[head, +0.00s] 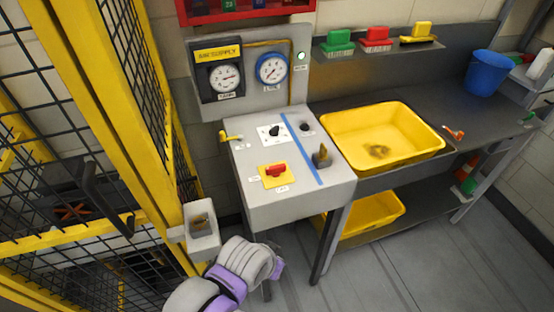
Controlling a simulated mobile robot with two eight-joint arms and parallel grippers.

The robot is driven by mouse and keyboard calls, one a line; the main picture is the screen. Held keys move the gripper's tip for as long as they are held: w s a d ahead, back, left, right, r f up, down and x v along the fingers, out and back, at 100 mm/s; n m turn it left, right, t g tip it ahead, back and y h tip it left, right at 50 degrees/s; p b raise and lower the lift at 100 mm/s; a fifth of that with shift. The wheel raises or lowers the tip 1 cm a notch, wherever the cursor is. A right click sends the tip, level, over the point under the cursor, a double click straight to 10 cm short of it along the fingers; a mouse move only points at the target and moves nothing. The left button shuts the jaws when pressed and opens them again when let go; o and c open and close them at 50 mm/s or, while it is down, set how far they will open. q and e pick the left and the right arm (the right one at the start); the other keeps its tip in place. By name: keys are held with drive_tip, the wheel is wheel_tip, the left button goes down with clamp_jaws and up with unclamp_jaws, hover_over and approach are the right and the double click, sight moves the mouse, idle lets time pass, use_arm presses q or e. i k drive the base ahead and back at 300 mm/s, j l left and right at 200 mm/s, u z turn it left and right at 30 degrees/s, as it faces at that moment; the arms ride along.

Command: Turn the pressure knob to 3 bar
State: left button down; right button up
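A grey control cabinet (285,205) stands at the middle with a sloped top panel. A black knob (273,131) sits on a white marked plate on that panel and looks like the pressure knob; its scale is too small to read. A red knob (276,171) sits on a yellow plate below it. Above, a dial gauge (225,77) hangs under a yellow "AIR SUPPLY" label, and a blue-rimmed gauge (272,69) is to its right; their readings are too small to tell. A white and purple arm of mine shows at the bottom. Neither gripper is in view.
The panel also carries a yellow lever (231,137), a dark round button (306,127) and an upright lever (322,156). A small grey box (202,240) is at the cabinet's left, beside the yellow fence (165,130). A yellow tub (345,119) stands right.

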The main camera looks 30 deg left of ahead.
sight(274, 133)
drive_tip(key=l+u, duration=0.15)
drive_tip(key=u, duration=1.05)
